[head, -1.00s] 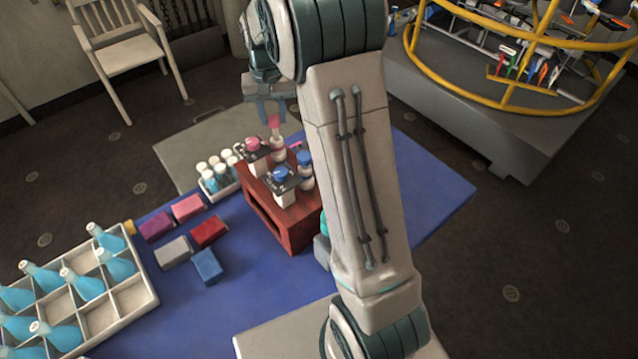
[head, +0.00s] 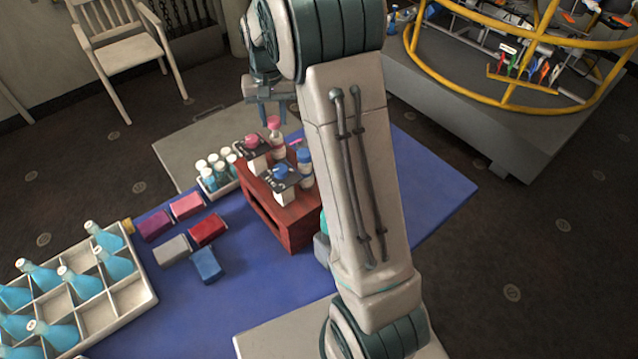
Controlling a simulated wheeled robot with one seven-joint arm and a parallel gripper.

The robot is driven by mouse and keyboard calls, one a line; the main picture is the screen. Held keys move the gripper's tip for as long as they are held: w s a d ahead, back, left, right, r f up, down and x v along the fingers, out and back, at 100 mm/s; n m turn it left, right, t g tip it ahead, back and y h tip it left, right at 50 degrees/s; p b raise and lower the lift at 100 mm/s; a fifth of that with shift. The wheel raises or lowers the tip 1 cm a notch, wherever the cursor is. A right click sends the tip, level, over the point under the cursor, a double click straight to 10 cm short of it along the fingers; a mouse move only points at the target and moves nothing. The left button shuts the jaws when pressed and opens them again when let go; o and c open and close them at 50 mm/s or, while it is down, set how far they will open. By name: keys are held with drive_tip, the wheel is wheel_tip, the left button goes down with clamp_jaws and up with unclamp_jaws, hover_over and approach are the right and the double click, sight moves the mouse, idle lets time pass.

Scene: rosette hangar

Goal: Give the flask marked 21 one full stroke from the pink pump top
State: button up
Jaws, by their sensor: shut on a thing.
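My gripper (head: 268,98) points down over the back of the red stand (head: 290,232). It is shut, but what it holds is too small and shaded to make out. Just below it is a pink top (head: 273,122) on a pale bottle (head: 277,136); I cannot tell whether they touch. A blue top (head: 282,171) and a blue-capped bottle (head: 304,156) stand to the right. I cannot read a 21 on any flask.
A small rack of white-capped vials (head: 215,172) stands left of the stand. Coloured blocks (head: 207,229) lie on the blue mat (head: 240,290). A pale crate (head: 130,296) holds teal flasks at lower left. A yellow-railed carousel (head: 520,100) is at upper right. My arm covers the stand's right side.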

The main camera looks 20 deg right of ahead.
drive_tip(key=shift+f+b, duration=0.5)
drive_tip(key=shift+f, duration=0.35)
drive_tip(key=o, duration=0.8)
drive_tip(key=shift+c, duration=0.2)
drive_tip(key=shift+r, duration=0.2)
drive_tip(key=shift+r+p, duration=2.55)
drive_tip(key=shift+r, duration=0.85)
